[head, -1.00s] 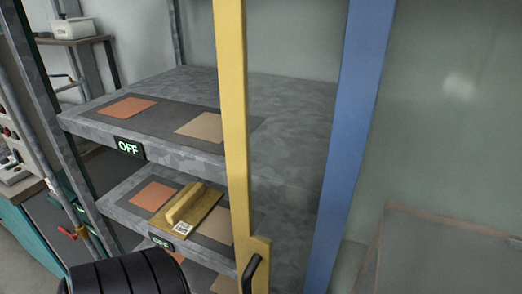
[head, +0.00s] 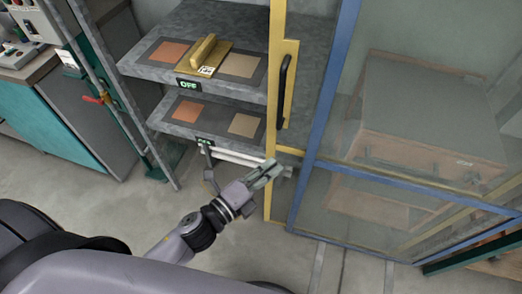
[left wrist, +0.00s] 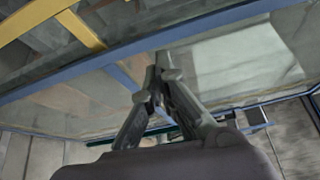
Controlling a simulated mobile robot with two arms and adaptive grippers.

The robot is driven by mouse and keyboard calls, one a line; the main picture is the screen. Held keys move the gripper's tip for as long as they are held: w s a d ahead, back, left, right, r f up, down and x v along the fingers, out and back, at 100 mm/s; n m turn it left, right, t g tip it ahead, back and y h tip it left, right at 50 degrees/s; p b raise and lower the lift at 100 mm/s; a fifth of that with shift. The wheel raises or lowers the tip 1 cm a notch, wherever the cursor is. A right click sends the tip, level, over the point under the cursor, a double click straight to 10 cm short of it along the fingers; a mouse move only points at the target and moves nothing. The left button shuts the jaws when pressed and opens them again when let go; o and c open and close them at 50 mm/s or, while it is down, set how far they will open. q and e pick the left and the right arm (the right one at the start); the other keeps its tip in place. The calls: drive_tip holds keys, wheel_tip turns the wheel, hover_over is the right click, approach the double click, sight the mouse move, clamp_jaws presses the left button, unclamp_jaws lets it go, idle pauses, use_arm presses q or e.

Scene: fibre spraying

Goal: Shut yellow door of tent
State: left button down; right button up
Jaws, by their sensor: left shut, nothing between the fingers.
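The yellow door frame (head: 274,80) stands upright in the head view, in front of the right end of the grey shelves, with a black handle (head: 284,88) on it. A blue frame (head: 335,85) with clear panels stands to its right. My left gripper (head: 270,172) is shut and empty, low at the yellow frame and below the handle. I cannot tell whether it touches the frame. In the left wrist view the closed fingertips (left wrist: 160,68) point at the clear panel and blue bar (left wrist: 130,52); a yellow bar (left wrist: 80,27) shows upper left. My right gripper is not in view.
Shelves (head: 150,70) marked OFF hold orange and tan squares, with a wooden block tool (head: 204,56) on the upper one. A teal cabinet (head: 50,130) stands left. A wooden box (head: 425,110) sits behind the clear panel. Floor (head: 100,190) is open in front.

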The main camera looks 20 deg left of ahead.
use_arm(q)
drive_tip(key=w+p, duration=0.3)
drive_tip(key=w, duration=0.6)
drive_tip(key=shift+w+d+p, duration=0.3)
drive_tip(key=shift+w+d, duration=0.05)
drive_tip(key=shift+d, duration=0.05)
drive_tip(key=shift+a, duration=0.1)
